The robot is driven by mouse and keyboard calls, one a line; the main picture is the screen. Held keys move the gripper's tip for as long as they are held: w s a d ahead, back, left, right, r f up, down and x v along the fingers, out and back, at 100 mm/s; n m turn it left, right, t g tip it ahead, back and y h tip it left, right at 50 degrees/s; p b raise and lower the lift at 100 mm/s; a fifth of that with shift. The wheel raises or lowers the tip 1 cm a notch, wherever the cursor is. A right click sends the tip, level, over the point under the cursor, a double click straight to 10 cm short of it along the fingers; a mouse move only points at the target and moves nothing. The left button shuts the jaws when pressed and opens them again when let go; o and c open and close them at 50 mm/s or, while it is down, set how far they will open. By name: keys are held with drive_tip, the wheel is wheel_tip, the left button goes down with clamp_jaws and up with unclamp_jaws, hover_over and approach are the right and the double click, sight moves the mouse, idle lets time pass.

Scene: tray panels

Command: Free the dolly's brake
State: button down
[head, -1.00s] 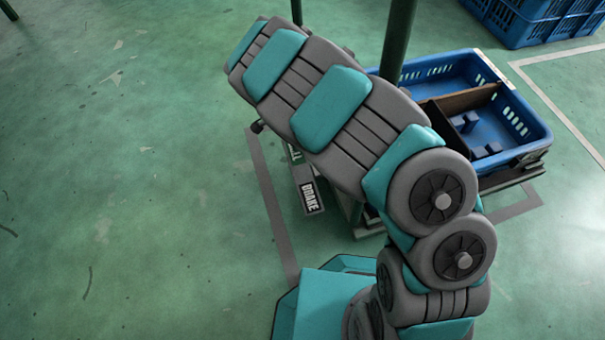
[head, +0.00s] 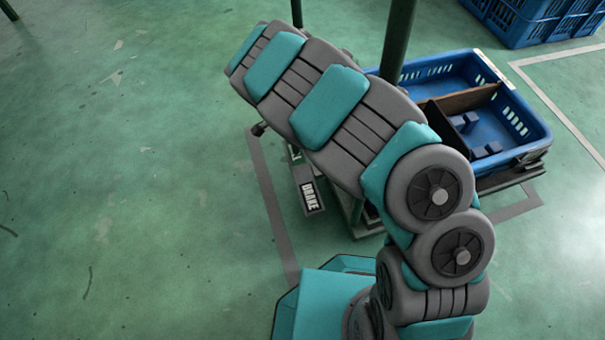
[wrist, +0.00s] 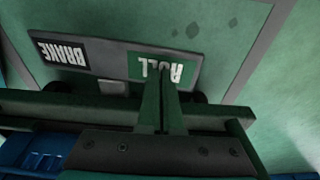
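The brake pedal bar carries a black BRAKE label (head: 310,197) at its near end in the head view. In the wrist view the same grey bar shows the BRAKE label (wrist: 64,53) at left and a green ROLL label (wrist: 160,68) at right, both upside down. My gripper (wrist: 163,82) appears shut, its two fingers side by side with the tips over the ROLL end. I cannot tell whether they touch it. My arm hides the gripper in the head view. The dolly (head: 512,179) stands under a blue tray, partly behind my arm.
The blue tray (head: 530,125) has a brown divider and small blue blocks inside. Dark green posts (head: 398,40) rise beside it. More blue crates (head: 525,20) stand at the top right. The green floor (head: 120,180) at left is clear.

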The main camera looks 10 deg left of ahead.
drive_tip(key=shift+f, duration=1)
idle(0.4)
drive_tip(key=shift+r, duration=0.1)
drive_tip(key=shift+r+p, duration=0.55)
drive_tip(key=shift+r, duration=2.9)
